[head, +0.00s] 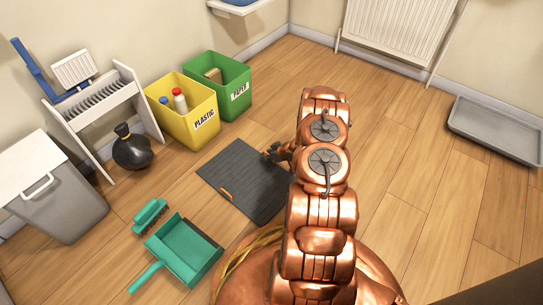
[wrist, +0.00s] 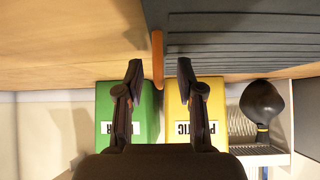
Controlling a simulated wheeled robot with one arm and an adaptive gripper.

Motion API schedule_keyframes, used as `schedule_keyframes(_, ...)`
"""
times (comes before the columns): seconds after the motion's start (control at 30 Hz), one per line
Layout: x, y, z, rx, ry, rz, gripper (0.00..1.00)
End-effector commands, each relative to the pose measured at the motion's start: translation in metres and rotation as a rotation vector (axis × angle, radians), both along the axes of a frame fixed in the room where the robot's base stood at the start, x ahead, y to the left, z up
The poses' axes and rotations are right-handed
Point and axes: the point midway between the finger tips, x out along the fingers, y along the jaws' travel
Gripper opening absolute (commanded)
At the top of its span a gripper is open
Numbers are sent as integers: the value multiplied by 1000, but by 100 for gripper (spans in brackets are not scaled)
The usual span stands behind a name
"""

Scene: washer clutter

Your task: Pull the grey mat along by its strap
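The dark grey ribbed mat (head: 240,172) lies flat on the wooden floor; its right side is partly hidden behind my arm. A small orange piece (head: 226,195) shows at its lower left edge in the head view. In the wrist view, an orange strap (wrist: 157,58) sits at the edge of the mat (wrist: 240,30); I cannot tell whether it is the same piece. My gripper (wrist: 160,68) is open, its two dark fingers on either side of the strap in the picture, with gaps to both. In the head view, my gripper (head: 274,152) is low by the mat's far right edge.
A yellow bin (head: 190,117) and a green bin (head: 224,88) stand behind the mat. A dark vase (head: 131,150), a teal dustpan (head: 183,252) and a brush (head: 150,216) lie to the left. A grey tray (head: 495,133) is far right.

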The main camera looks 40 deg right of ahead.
Motion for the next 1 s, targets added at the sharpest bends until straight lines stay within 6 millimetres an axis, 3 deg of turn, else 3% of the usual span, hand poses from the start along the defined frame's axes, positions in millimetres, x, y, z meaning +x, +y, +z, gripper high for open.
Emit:
schedule_keyframes(0.3,1,0,0,0,0,0,36)
schedule_keyframes(0.67,1,0,0,-1,0,-1,0)
schedule_keyframes(1.0,1,0,0,-1,0,0,0)
